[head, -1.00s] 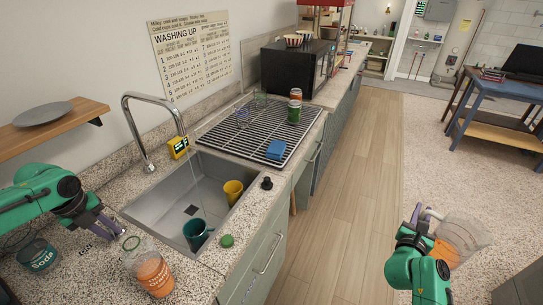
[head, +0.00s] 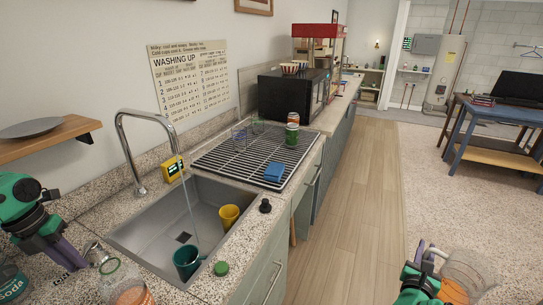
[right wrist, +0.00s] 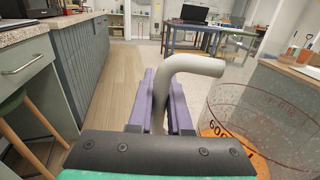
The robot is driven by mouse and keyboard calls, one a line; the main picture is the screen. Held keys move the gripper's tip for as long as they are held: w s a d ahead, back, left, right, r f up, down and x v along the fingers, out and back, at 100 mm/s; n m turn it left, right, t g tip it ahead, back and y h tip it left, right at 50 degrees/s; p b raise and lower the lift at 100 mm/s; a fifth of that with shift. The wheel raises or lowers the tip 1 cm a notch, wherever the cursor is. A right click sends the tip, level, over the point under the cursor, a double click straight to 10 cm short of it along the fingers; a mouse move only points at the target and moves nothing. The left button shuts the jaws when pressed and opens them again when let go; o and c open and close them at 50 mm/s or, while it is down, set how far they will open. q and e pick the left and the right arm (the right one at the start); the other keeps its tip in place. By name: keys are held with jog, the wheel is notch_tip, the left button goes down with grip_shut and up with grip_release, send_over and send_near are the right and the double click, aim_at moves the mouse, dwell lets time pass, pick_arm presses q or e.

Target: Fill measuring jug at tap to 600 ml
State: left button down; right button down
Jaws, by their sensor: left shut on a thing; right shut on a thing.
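The clear measuring jug (head: 468,270) is at the lower right of the head view, away from the sink. My right gripper (head: 425,262) is shut on its pale handle (right wrist: 190,65). In the right wrist view the jug (right wrist: 270,115) shows red marks and an orange patch reading 600; I see no water in it. The chrome tap (head: 122,135) arches over the sink (head: 140,235), and a thin stream of water (head: 190,215) runs down by the teal mug. My left gripper (head: 82,260) is shut beside a small metal piece, possibly the tap lever (head: 95,252); its fingertips are unclear.
A yellow mug (head: 229,216) and a teal mug (head: 186,262) stand in the sink. A yellow display (head: 173,168) sits by the tap. A drying rack (head: 225,158) holds glasses, a can and a blue sponge. An orange-labelled jar (head: 128,292) stands at the front. The floor (head: 365,200) is clear.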

pick_arm(q)
jog(key=shift+w+a+r, duration=0.1)
jog(key=shift+r, duration=0.05)
jog(key=c, duration=0.8)
grip_release()
jog(key=shift+c, duration=0.2)
notch_tip(320, 180, up, 12)
jog(key=a, duration=0.2)
jog(key=shift+s+f, duration=0.2)
jog(key=shift+s, duration=0.15)
